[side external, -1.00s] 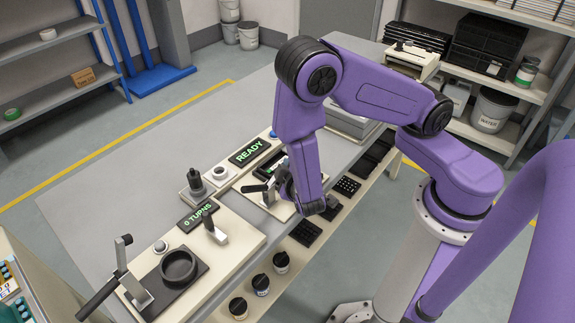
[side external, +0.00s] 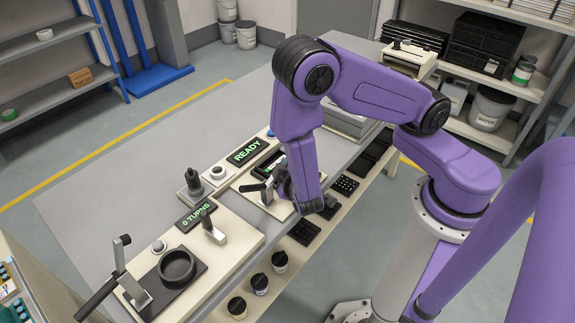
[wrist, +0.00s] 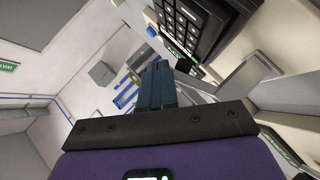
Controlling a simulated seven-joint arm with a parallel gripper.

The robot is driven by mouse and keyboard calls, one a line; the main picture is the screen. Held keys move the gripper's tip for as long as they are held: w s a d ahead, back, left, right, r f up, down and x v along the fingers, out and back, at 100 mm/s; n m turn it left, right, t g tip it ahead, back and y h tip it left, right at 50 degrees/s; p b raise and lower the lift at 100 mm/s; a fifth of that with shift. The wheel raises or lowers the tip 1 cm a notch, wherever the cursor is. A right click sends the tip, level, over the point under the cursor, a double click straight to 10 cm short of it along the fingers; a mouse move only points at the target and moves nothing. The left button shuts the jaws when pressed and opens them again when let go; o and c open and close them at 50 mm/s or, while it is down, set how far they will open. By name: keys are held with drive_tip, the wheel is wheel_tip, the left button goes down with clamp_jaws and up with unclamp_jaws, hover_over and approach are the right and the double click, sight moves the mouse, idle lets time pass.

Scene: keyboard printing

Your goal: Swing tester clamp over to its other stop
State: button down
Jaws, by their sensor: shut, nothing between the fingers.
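The tester stands under the green READY display (side external: 246,152) in the side view. Its clamp has a black handle (side external: 252,187) that points left from a pale metal part. My gripper (side external: 282,178) is low, just right of the clamp; my arm's last link hides part of it. In the wrist view the dark blue fingers (wrist: 157,75) are together with nothing between them. A grey metal bar (wrist: 245,75), probably part of the clamp, runs right of the fingers. A black keypad (wrist: 188,22) lies beyond. I cannot tell whether the fingers touch the bar.
A 0 TURNS display (side external: 197,215) and a crank station with a black ring (side external: 177,266) stand nearer the camera. A black knob (side external: 192,182) stands left of the tester. Several jars and keypads sit on a lower shelf in front. The table's (side external: 130,160) left part is bare.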

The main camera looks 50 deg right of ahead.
idle(0.4)
drive_tip(key=shift+a+r, duration=0.3)
drive_tip(key=shift+r, duration=0.35)
drive_tip(key=s+a+r, duration=0.4)
drive_tip(key=s+r, duration=0.3)
drive_tip(key=r, duration=0.2)
drive_tip(key=w+a+r+m+g+y, duration=0.3)
drive_tip(key=w+r+m+g+y, duration=0.15)
drive_tip(key=w+g, duration=0.5)
drive_tip(key=shift+g+h, duration=0.35)
drive_tip(key=shift+h, duration=0.1)
drive_tip(key=x, duration=1.4)
drive_tip(key=shift+s+d+f, duration=0.1)
drive_tip(key=shift+s+d, duration=0.05)
drive_tip(key=shift+d, duration=0.1)
drive_tip(key=shift+d, duration=0.1)
